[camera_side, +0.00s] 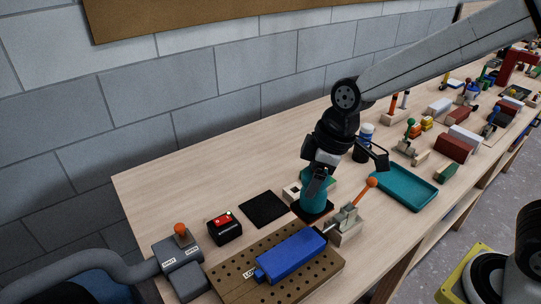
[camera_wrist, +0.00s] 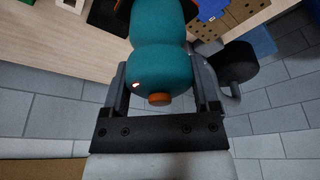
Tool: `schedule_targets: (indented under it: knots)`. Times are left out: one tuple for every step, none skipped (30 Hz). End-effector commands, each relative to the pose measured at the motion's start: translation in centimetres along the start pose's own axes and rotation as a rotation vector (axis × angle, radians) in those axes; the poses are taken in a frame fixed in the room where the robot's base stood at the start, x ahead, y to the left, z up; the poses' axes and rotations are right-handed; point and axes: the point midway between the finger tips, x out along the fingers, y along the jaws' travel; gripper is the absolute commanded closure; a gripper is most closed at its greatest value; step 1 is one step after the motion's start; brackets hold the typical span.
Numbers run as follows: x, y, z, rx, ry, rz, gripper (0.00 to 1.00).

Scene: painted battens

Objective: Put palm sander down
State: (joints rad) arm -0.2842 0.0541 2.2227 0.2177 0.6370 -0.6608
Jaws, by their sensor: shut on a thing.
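The teal palm sander (camera_side: 314,195) is upright at the middle of the bench, with a dark square base at its foot. My gripper (camera_side: 317,178) is shut on its upper body from above. In the wrist view the sander (camera_wrist: 158,40) fills the space between the two fingers (camera_wrist: 160,85), with an orange-brown knob at its near end. I cannot tell whether its base touches the bench. A flat black square mat (camera_side: 263,208) lies bare just left of the sander. A blue batten (camera_side: 292,254) lies on a brown perforated board (camera_side: 238,281) in front.
A toggle clamp (camera_side: 349,222) with an orange-tipped lever stands close right of the sander. A black box with red buttons (camera_side: 224,230) and a grey switch box (camera_side: 180,250) with a hose are at left. An empty teal tray (camera_side: 404,190) and several clustered items lie right.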

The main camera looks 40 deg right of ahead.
Motion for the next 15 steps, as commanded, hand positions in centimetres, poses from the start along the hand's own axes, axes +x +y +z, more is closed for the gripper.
schedule_targets:
  knots:
    - [0.2,0.8,-0.1,0.004,0.000,0.001,0.86]
    - [0.3,1.2,-0.1,0.005,0.001,0.001,0.86]
    - [0.5,1.8,-0.1,0.005,0.002,0.001,0.86]
    - [0.7,2.2,-0.1,0.006,0.001,0.001,0.86]
    - [0.8,2.6,-0.1,0.005,0.002,0.001,0.86]
    - [1.0,3.1,-0.1,0.005,0.003,0.001,0.86]
    - [1.1,3.5,-0.1,0.004,0.003,0.001,0.86]
    - [1.2,3.8,-0.1,0.004,0.003,0.001,0.86]
    - [1.3,4.1,-0.1,0.004,0.004,0.001,0.86]
    - [1.4,4.3,-0.1,0.004,0.004,0.001,0.86]
    - [1.4,4.4,-0.1,0.003,0.005,0.001,0.86]
    - [1.4,4.5,-0.1,0.003,0.005,0.001,0.86]
    - [1.4,4.6,-0.1,0.002,0.006,0.001,0.86]
    - [1.4,4.6,-0.1,0.002,0.006,0.001,0.86]
    - [1.4,4.6,-0.1,0.002,0.006,0.001,0.86]
